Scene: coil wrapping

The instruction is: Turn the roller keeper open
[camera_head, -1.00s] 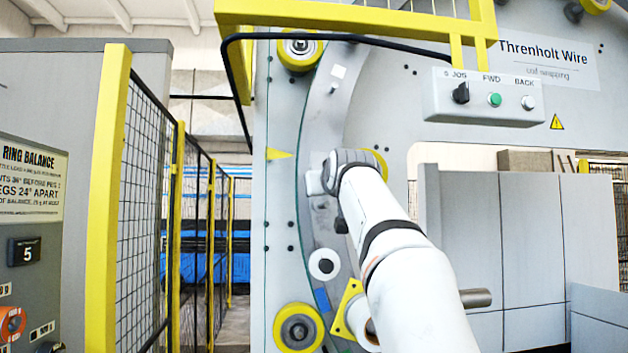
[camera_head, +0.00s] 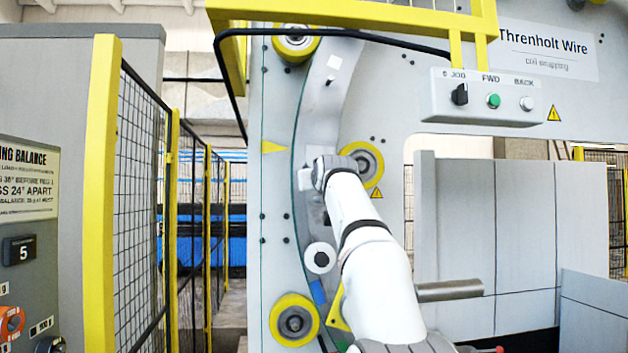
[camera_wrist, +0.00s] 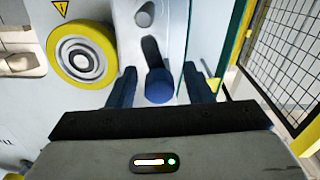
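In the wrist view a dark lever with a round blue end (camera_wrist: 159,87) lies against the grey curved ring; it looks like the roller keeper. My gripper (camera_wrist: 160,70) is open, with one dark blue finger on each side of the lever. I see gaps on both sides of the blue end, so the fingers do not appear to grip it. In the head view my wrist is in front of the ring (camera_head: 318,110), left of a yellow roller (camera_head: 376,180). There my fingers and most of the lever are hidden or too small to make out.
The yellow roller also shows close to my gripper in the wrist view (camera_wrist: 53,50). A white disc with a dark centre (camera_head: 320,258) and a lower yellow roller (camera_head: 296,322) are below my wrist. A mesh fence (camera_head: 140,190) stands left; a control box (camera_head: 485,97) hangs upper right.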

